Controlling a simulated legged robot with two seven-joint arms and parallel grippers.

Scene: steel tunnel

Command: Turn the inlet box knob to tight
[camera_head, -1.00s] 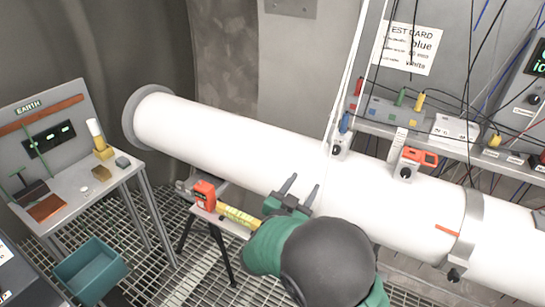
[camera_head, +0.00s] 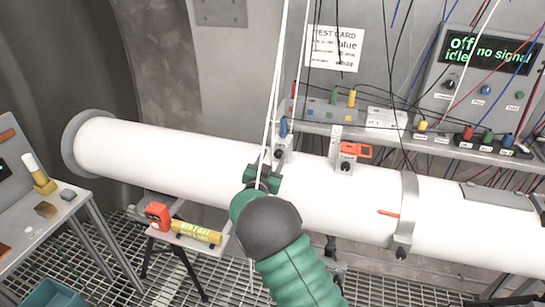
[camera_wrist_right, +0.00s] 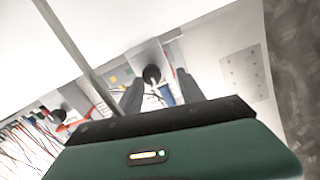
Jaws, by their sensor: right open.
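Two small boxes with black knobs stand along the top of the white pipe. The left box has a black knob (camera_head: 279,154) and a blue piece (camera_head: 283,127); the right box has a black knob (camera_head: 345,166) beside an orange part (camera_head: 356,150). I cannot read which is the inlet box. My right gripper (camera_head: 265,168) is over the pipe just below the left box, its fingers partly hidden by its own body. In the right wrist view its open fingers (camera_wrist_right: 160,86) point toward a black knob (camera_wrist_right: 151,74), which appears between them and apart. My left gripper is not in view.
The white pipe (camera_head: 170,150) crosses the scene. White cords (camera_head: 279,75) hang in front of the left box, close to my right gripper. A shelf (camera_head: 370,130) with terminals and cables runs behind.

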